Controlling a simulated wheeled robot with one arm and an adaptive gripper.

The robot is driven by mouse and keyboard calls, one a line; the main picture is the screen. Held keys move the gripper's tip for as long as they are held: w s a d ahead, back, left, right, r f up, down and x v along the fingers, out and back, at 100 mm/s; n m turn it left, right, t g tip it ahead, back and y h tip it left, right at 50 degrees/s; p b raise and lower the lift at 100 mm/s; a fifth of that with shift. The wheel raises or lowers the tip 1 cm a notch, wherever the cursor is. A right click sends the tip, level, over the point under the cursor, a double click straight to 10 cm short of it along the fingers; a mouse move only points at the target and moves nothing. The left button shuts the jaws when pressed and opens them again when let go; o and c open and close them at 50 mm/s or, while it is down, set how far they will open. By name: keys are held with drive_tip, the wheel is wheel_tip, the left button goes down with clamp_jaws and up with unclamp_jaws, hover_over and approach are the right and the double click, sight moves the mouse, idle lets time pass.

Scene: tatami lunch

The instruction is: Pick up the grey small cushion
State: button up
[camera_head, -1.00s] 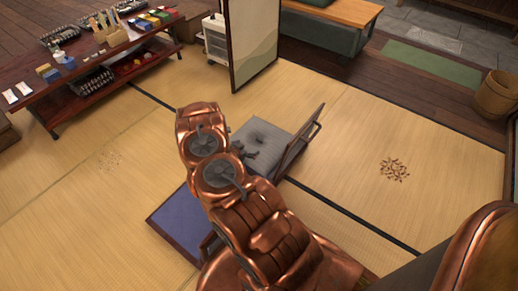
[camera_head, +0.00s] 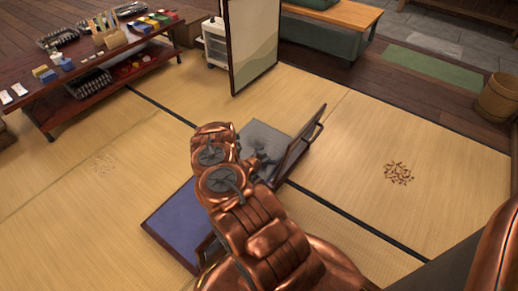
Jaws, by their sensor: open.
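The grey small cushion (camera_head: 262,135) lies flat on the floor beyond my arm, against a leaning wooden-framed backrest (camera_head: 302,140). My copper arm hides its left and near parts. My gripper (camera_head: 260,157) is small and dark in the head view, over or just at the near side of the cushion. Its jaws are open and nothing shows between them. I cannot tell how high it is above the cushion or whether it touches it.
A blue, dark-edged seat (camera_head: 172,222) lies left of my arm. A low wooden table (camera_head: 30,98) with small goods is at the upper left. A white cart (camera_head: 215,45) and a framed screen (camera_head: 253,50) stand behind. Tatami at right is clear, with a brown pattern (camera_head: 398,173).

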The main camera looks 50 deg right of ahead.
drive_tip(key=shift+x, duration=1)
drive_tip(key=shift+a, duration=0.1)
drive_tip(key=shift+c, duration=0.3)
drive_tip(key=c, duration=1.2)
drive_tip(key=shift+c, duration=0.2)
